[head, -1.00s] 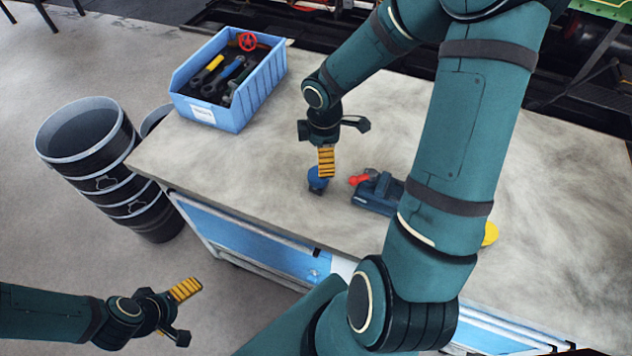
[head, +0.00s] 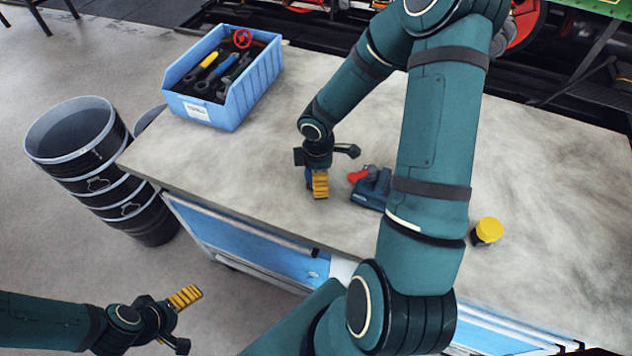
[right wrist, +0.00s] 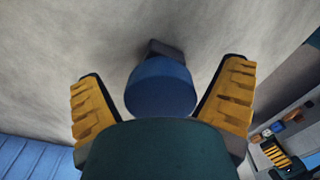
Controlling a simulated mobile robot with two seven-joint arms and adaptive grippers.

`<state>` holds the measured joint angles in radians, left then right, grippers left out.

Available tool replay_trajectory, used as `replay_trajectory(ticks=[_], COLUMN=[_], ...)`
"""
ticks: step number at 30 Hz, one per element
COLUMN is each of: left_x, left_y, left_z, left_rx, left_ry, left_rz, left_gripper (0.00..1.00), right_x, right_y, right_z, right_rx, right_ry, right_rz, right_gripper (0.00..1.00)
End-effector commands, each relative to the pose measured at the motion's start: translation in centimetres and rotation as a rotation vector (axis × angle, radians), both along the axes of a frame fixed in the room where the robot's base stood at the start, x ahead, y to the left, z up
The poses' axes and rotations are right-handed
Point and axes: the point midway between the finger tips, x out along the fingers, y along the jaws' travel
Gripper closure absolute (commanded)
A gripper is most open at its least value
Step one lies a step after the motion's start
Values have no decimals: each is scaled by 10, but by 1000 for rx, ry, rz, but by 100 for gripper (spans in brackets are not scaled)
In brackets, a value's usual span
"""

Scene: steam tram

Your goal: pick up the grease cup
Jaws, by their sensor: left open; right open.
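The grease cup, which I take to be the blue round-topped piece (right wrist: 160,88) with a dark foot, stands on the workbench. In the right wrist view it lies between the two yellow-padded fingers of my right gripper (right wrist: 160,72), with a gap on each side. In the head view only a sliver of the cup (head: 309,178) shows behind the near finger of my right gripper (head: 319,184), which is open and low over the bench. My left gripper (head: 187,318) is open and empty, off the bench's front left.
A blue tool crate (head: 197,109) stands at the back left of the workbench (head: 240,170). A dark blue tool with a red part (head: 369,190) lies right of my right gripper. A yellow-topped jar (head: 487,231) stands further right. Black buckets (head: 75,140) stand on the floor left.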

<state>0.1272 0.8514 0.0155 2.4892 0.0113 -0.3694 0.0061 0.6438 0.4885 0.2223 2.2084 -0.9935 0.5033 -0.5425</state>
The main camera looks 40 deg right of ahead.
Motion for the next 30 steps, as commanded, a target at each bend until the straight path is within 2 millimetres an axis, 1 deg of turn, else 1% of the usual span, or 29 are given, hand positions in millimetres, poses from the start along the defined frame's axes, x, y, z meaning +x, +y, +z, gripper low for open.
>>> replay_trajectory(ticks=[3, 5, 6, 8, 9, 10, 19, 22, 26, 30], left_x=[0, 0, 0, 0, 0, 0, 0, 1, 2, 5], left_y=[0, 0, 0, 0, 0, 0, 0, 0, 0, 1], left_z=[1, 1, 1, 1, 1, 1, 1, 3, 10, 19], left_rx=[0, 0, 0, 0, 0, 0, 0, 0, 2, 2], left_ry=[0, 0, 0, 0, -1, -1, -1, -2, -6, -12], left_rz=[0, 0, 0, 0, 0, 0, 0, 2, 4, 9], left_gripper=[5, 5, 5, 5, 5, 5, 5, 5, 5, 5], right_x=[0, 0, 0, 0, 0, 0, 0, 1, 1, 1], right_y=[0, 0, 0, 0, 0, 0, 0, 0, -1, -1], right_z=[1, 1, 1, 1, 1, 1, 2, 7, 26, 54], right_rx=[0, 0, 0, 0, 0, 0, -1, -1, -3, -3], right_ry=[0, 0, 0, 0, 0, 0, -1, -2, -4, -4], right_rz=[0, 0, 0, 0, 0, 0, 0, 0, -1, 0], right_gripper=[6, 26, 40, 61, 75, 83, 84, 84, 84, 84])
